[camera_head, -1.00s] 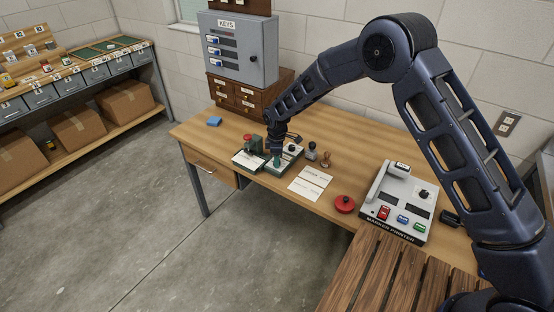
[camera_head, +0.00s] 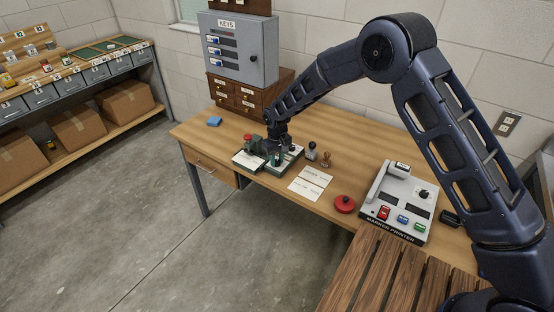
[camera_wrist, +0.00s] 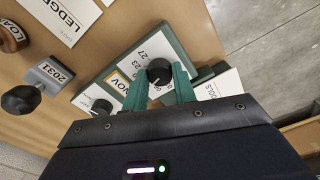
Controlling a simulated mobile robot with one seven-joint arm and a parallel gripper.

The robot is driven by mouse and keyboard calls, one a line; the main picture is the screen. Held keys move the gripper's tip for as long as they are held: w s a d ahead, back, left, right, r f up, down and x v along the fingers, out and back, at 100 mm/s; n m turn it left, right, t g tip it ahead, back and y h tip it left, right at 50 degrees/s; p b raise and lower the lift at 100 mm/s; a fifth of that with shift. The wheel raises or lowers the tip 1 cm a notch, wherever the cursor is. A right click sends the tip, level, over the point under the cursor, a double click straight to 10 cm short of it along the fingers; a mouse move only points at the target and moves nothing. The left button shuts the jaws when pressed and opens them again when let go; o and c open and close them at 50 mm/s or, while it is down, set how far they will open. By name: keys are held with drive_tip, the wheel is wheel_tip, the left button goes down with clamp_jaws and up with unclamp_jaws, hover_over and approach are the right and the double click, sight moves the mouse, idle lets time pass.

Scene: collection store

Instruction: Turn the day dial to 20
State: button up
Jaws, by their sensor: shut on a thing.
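The day dial is a black round knob (camera_wrist: 159,71) on a pale face with numbers around it; 27 and 23 are readable, others are partly covered. The dial sits on a green-edged stamp block (camera_wrist: 180,43) on the desk. My gripper (camera_wrist: 160,80) has its two green fingers shut on the knob, one on each side. In the head view my gripper (camera_head: 276,158) reaches down to the block, and the knob is hidden there. A yellow label reading NOV (camera_wrist: 118,80) lies beside the knob. The dial's pointer is not clear.
A second black knob (camera_wrist: 101,108) is close by. A stamp marked 2031 (camera_wrist: 50,75) and a LEDGER card (camera_wrist: 68,14) lie nearby. A red round object (camera_head: 344,204) and a marker printer (camera_head: 400,203) are to the right. The desk's front edge is close.

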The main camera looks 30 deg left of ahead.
sight(277, 161)
drive_tip(key=m, duration=0.5)
drive_tip(key=shift+m, duration=0.4)
idle(0.3)
drive_tip(key=o, duration=1)
drive_tip(key=shift+r, duration=0.1)
wheel_tip(277, 161, up, 11)
drive_tip(key=shift+f, duration=0.2)
drive_tip(key=shift+w, duration=0.1)
